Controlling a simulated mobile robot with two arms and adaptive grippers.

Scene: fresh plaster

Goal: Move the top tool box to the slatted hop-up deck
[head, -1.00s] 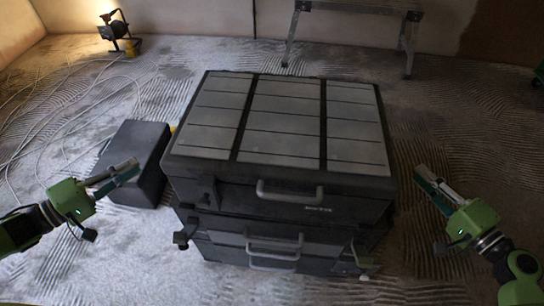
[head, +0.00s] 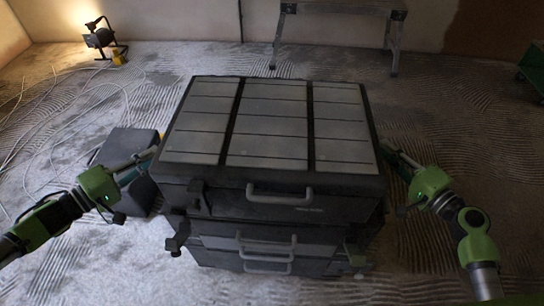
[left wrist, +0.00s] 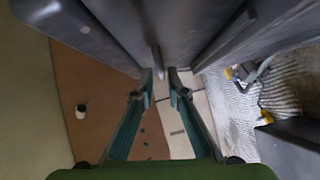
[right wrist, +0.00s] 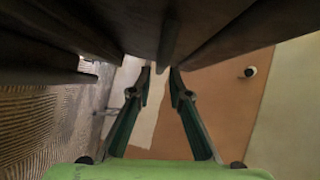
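The top tool box (head: 265,125), dark with grey lid panels and a front handle, sits on a stack of similar dark boxes (head: 265,245) in the middle of the head view. My left gripper (head: 145,158) is at its left side and my right gripper (head: 397,158) at its right side. Both wrist views show the fingers open with a narrow gap, pointing at a thin ridge under the dark box, in the left wrist view (left wrist: 160,74) and in the right wrist view (right wrist: 160,71). Contact cannot be told. A metal hop-up (head: 345,8) stands at the back, its deck mostly cut off.
A dark case (head: 125,150) lies on the floor left of the stack, close to my left arm. A lit work lamp (head: 100,38) and loose cables (head: 60,110) are at the back left. A green object (head: 533,68) is at the right edge. Floor right of the stack is clear.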

